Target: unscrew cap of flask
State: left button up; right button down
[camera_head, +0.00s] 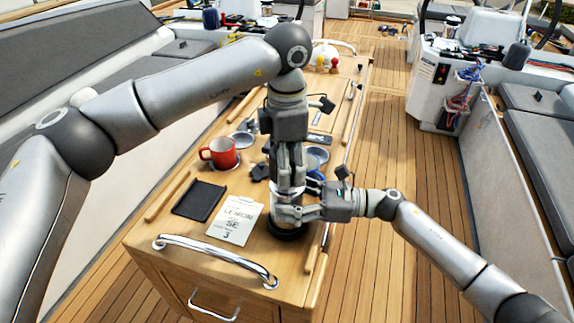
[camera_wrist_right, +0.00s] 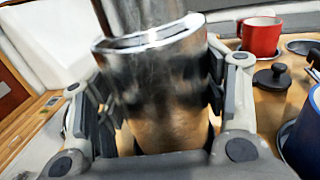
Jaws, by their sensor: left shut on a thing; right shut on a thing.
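The silver flask (camera_head: 285,224) stands upright with its dark base on the wooden cockpit table. My right gripper (camera_head: 298,211) comes in from the right and is shut around the flask body. In the right wrist view the shiny flask (camera_wrist_right: 160,108) sits between both fingers, its upper rim above them. My left gripper (camera_head: 288,168) points straight down over the flask and is shut on the cap at its top. The cap is mostly hidden between the left fingers. I cannot tell whether it still touches the flask.
The table (camera_head: 170,262) also holds a red mug (camera_head: 222,152), a black tray (camera_head: 199,200) and a white note card (camera_head: 236,220) left of the flask. A black lid (camera_wrist_right: 272,78) and a blue cup (camera_wrist_right: 302,142) show at right in the wrist view. A chrome rail (camera_head: 215,257) edges the front.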

pick_arm(q)
jog(key=shift+r, duration=0.2)
jog(key=shift+r, duration=1.95)
pick_arm(e)
jog(key=shift+c, duration=1.1)
grip_release()
jog(key=shift+d, duration=0.1)
jog(key=s+d, duration=0.1)
jog(key=d, duration=1)
jog(key=shift+d, duration=0.4)
